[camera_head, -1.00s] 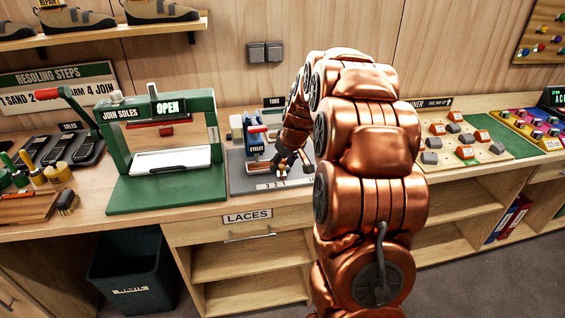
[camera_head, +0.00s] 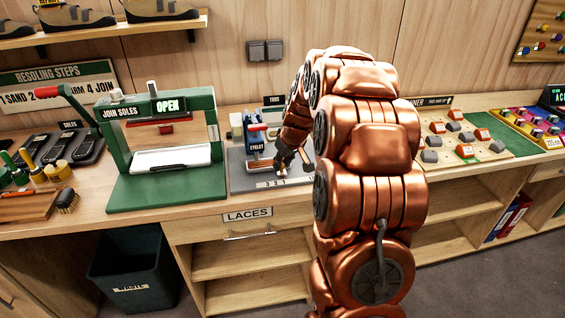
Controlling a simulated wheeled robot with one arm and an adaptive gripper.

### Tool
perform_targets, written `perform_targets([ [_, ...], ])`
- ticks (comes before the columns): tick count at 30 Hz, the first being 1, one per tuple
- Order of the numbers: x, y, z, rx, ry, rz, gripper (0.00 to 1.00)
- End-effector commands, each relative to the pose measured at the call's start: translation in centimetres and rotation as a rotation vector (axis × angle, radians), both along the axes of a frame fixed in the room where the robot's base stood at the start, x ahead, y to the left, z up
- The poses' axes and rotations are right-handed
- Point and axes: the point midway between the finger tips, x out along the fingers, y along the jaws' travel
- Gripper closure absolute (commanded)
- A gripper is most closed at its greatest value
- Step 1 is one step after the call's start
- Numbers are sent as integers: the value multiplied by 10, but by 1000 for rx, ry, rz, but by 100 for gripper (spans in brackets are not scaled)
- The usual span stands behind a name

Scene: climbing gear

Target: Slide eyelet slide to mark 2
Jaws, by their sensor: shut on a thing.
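The eyelet press (camera_head: 255,138), blue and white with an EYELET label, stands on a grey base plate (camera_head: 240,180) on the counter. Marks 3, 2 and 1 (camera_head: 271,184) run left to right along the plate's front edge. My gripper (camera_head: 281,168) points down over the plate, right of the press, and is shut on the small eyelet slide (camera_head: 282,174). The slide is mostly hidden by the fingers. It is close behind the marks, near the 1 end; its exact mark is too small to tell.
The green sole-joining press (camera_head: 160,150) with an OPEN display stands left of the plate. A board of orange and grey blocks (camera_head: 465,138) lies to the right, behind my arm. The counter's front edge is close to the plate, above the LACES drawer (camera_head: 250,230).

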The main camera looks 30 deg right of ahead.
Motion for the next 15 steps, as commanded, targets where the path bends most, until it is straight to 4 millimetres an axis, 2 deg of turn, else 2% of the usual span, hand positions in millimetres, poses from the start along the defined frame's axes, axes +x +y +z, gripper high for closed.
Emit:
perform_targets([
  [5, 0, 1, -1, 0, 0, 1, 100],
  [15, 10, 23, -1, -1, -1, 1, 100],
])
